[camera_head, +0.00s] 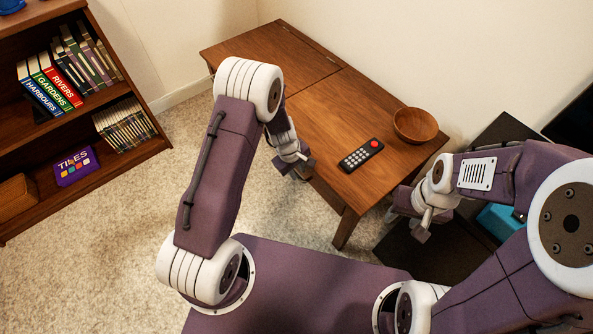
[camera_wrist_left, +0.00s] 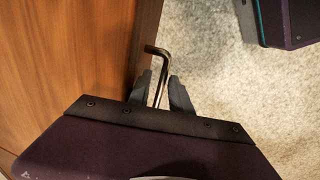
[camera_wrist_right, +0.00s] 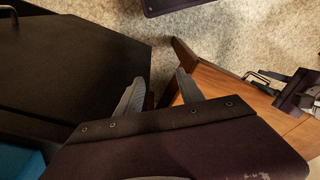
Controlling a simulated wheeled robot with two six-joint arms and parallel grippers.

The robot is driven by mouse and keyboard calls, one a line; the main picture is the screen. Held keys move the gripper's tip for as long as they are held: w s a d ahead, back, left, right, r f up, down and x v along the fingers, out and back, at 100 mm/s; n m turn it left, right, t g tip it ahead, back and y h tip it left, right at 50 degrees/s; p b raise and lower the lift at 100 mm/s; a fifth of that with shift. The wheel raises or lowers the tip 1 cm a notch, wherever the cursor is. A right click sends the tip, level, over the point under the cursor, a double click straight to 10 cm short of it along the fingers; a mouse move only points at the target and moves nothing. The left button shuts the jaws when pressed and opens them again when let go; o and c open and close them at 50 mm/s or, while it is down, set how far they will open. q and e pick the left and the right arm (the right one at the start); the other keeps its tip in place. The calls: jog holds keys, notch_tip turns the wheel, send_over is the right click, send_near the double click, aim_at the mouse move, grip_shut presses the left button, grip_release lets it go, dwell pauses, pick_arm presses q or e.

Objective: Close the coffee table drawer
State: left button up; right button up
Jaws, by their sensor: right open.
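The coffee table (camera_head: 325,105) is brown wood and stands against the wall. A bent metal handle (camera_wrist_left: 164,58) sits at its long side in the left wrist view; it also shows in the right wrist view (camera_wrist_right: 268,78). My left gripper (camera_head: 300,172) is at that side of the table. In the left wrist view (camera_wrist_left: 160,76) its fingers stand apart on either side of the handle, with small gaps. How far the drawer is out cannot be told. My right gripper (camera_head: 420,228) is open and empty near the table's near end; its fingers (camera_wrist_right: 159,77) point toward the table leg.
A remote (camera_head: 361,155) and a wooden bowl (camera_head: 415,125) are on the tabletop. A dark cabinet (camera_wrist_right: 60,60) is close beside my right gripper. A bookshelf (camera_head: 45,130) stands at the left. The carpet (camera_head: 195,160) between shelf and table is clear.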

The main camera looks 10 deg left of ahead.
pick_arm(q)
notch_tip(320, 180, up, 9)
jog(key=s+a+p, duration=0.1)
jog(key=p, duration=0.4)
jog(key=shift+s+p, duration=0.2)
jog(key=shift+p, duration=0.1)
jog(key=shift+f, duration=0.1)
